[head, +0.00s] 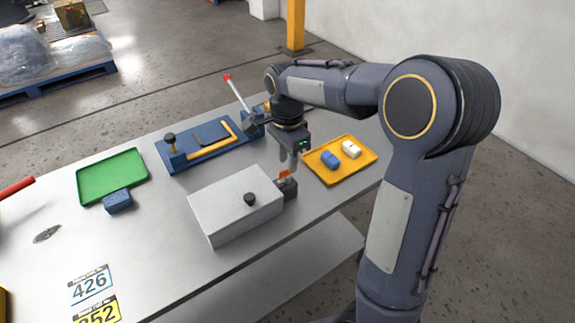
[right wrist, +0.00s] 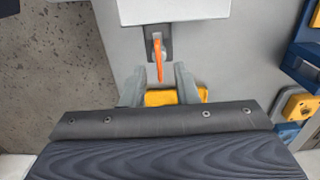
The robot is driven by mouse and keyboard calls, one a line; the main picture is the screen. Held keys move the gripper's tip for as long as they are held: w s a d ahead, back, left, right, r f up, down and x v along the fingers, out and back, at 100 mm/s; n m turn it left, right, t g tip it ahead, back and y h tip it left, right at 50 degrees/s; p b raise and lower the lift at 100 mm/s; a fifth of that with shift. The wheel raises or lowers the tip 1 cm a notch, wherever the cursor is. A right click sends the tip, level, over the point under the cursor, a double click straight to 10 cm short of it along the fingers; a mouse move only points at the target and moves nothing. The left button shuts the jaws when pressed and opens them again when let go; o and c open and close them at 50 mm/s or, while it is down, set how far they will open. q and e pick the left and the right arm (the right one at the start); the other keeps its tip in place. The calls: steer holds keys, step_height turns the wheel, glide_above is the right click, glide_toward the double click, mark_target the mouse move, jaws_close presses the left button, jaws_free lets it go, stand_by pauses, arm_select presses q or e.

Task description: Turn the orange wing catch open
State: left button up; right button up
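The orange wing catch (head: 285,174) sits on a small dark block at the right end of a light grey box (head: 225,208). In the right wrist view the orange wing (right wrist: 159,62) shows as a narrow bar, pointing away from the box edge (right wrist: 175,10) towards my gripper. My right gripper (head: 289,160) points down just above and beside the catch. In the right wrist view its two fingers (right wrist: 158,74) are apart, one on each side of the wing's line, with nothing held. Contact cannot be told. My left gripper is out of view.
A yellow tray (head: 365,163) with a blue and a white piece lies close to the right of my gripper. A blue fixture (head: 178,163) with a red-tipped lever stands behind the box. A green tray (head: 98,172) and a blue block (head: 118,201) lie left.

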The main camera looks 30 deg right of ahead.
mark_target(287, 176)
steer(key=shift+f, duration=1.45)
jaws_close()
